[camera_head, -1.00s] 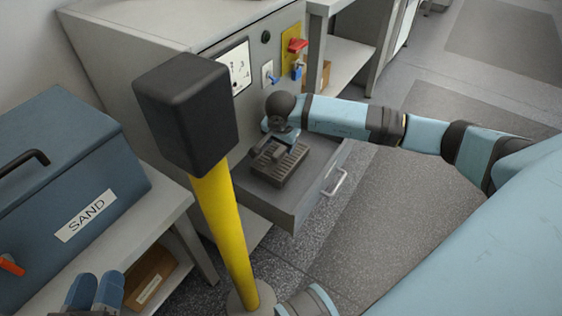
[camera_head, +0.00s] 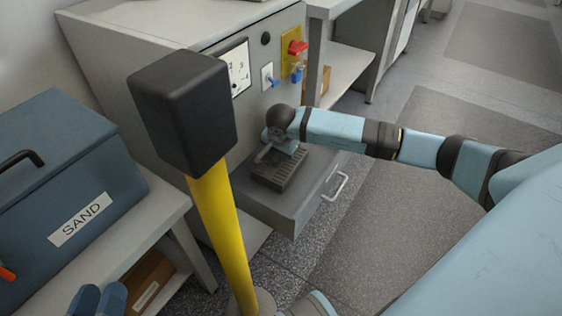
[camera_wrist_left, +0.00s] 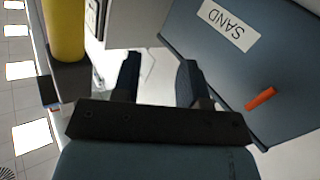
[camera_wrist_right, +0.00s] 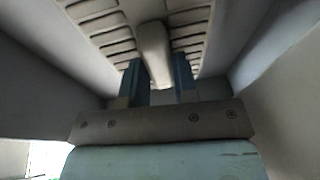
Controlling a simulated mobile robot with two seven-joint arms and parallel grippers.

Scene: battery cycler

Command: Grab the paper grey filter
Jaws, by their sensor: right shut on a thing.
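The grey slatted filter (camera_head: 278,172) lies in or just above the open drawer, under my right gripper (camera_head: 284,148). In the right wrist view the filter's ribbed top (camera_wrist_right: 100,22) and raised central bar (camera_wrist_right: 154,50) fill the upper picture. My right gripper (camera_wrist_right: 160,78) is shut on that bar, one finger on each side. I cannot tell whether the filter touches the drawer floor. My left gripper (camera_wrist_left: 159,72) is open and empty, its fingers apart; part of it shows at the lower left in the head view (camera_head: 97,300).
The pulled-out drawer (camera_head: 300,205) has walls close around the filter. A yellow post with a black head (camera_head: 182,112) stands in front of the cabinet. A blue SAND box (camera_head: 60,190) sits on a table at left. The floor at right is clear.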

